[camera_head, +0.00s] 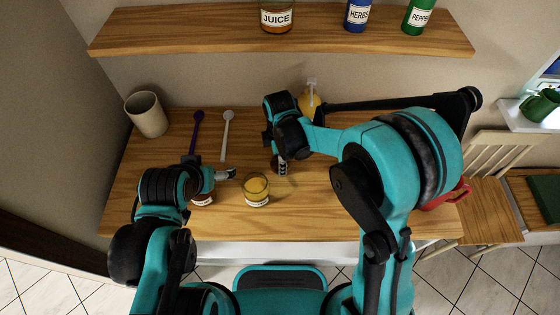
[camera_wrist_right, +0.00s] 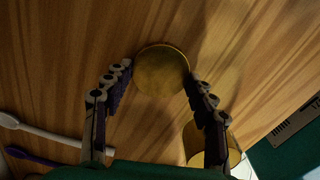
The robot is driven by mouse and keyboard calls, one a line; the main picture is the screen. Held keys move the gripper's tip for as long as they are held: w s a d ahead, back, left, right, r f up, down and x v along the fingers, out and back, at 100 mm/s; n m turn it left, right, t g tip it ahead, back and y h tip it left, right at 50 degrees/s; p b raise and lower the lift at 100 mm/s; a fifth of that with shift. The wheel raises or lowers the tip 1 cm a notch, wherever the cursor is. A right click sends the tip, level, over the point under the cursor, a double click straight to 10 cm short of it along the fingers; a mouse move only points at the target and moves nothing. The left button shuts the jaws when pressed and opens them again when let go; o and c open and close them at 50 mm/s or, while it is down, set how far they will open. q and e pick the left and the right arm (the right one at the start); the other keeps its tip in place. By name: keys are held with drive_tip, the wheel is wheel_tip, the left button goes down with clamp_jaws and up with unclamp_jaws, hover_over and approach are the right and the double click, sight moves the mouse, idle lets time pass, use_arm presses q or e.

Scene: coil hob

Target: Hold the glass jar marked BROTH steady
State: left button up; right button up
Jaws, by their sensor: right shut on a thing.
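A glass jar (camera_head: 256,190) with yellow contents stands upright and open-topped near the front of the table. Its front label is too small to read surely. It also shows in the right wrist view (camera_wrist_right: 222,148), partly behind a finger. My left gripper (camera_head: 232,174) is low at the jar's left side, close to its rim; I cannot tell whether it touches. My right gripper (camera_head: 282,166) is just right of and behind the jar. In the right wrist view my right gripper (camera_wrist_right: 160,78) is shut on a round gold lid (camera_wrist_right: 162,72).
A second labelled jar (camera_head: 203,198) is partly hidden by my left wrist. A beige cup (camera_head: 146,114), a purple spoon (camera_head: 196,132) and a white spoon (camera_head: 226,134) are at the back left. A yellow bottle (camera_head: 309,104) stands behind my right gripper. A shelf (camera_head: 200,30) overhangs the back.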

drive_tip(key=shift+r, duration=0.55)
drive_tip(key=r, duration=0.1)
drive_tip(key=r+p, duration=0.1)
drive_tip(key=d+r, duration=0.1)
drive_tip(key=r, duration=0.1)
drive_tip(key=shift+s+p, duration=0.3)
drive_tip(key=shift+p, duration=0.1)
drive_tip(key=s+d+r+p, duration=0.2)
drive_tip(key=s+d+r, duration=0.4)
drive_tip(key=d, duration=0.2)
drive_tip(key=shift+d, duration=0.3)
drive_tip(key=shift+s+f, duration=0.1)
